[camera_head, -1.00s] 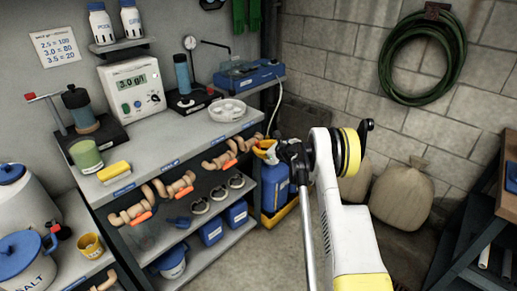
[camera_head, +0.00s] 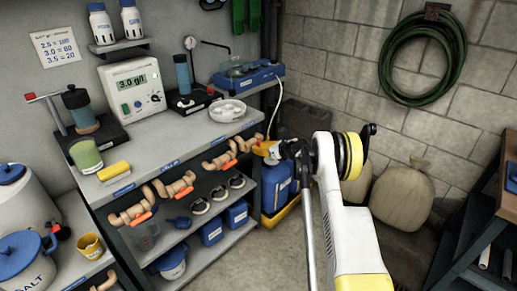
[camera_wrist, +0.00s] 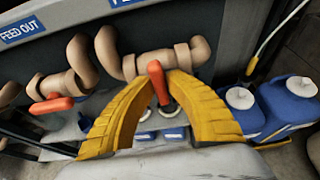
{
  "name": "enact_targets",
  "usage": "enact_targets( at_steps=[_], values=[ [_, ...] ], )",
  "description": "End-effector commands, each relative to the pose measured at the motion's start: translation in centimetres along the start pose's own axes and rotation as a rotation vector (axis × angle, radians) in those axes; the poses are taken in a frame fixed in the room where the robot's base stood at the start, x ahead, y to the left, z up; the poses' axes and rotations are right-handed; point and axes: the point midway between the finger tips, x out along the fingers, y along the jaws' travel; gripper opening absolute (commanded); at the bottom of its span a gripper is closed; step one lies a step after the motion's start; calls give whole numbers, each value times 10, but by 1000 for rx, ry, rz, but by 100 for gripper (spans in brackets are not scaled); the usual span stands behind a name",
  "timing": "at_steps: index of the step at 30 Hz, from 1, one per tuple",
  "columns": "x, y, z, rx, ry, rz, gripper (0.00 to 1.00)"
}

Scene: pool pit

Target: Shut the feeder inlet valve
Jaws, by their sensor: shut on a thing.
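The feeder valve has a beige pipe body (camera_wrist: 180,60) and an orange-red lever handle (camera_wrist: 156,78), under the bench's front edge. A label above it is cut off at the wrist view's top. The handle stands crosswise to the pipe in this view. My gripper (camera_wrist: 160,88) has its yellow fingers closed around the handle, one on each side. In the head view my gripper (camera_head: 267,149) is at the right end of the row of valves, where it and my arm hide most of this valve.
A neighbouring valve with an orange handle (camera_wrist: 50,105) sits left, under the "FEED OUT" label (camera_wrist: 20,31). Blue jugs with white caps (camera_wrist: 286,100) stand close on the right. A lower shelf (camera_head: 215,250) holds blue containers. Sacks (camera_head: 402,197) lie by the wall.

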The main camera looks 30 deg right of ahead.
Motion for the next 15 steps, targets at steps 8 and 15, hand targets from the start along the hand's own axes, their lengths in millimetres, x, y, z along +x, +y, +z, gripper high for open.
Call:
enact_targets(
  at_steps=[8,15],
  values=[
    [0,0,1,0,-1,-1,36],
    [0,1,1,-84,-1,-35,36]
  ],
)
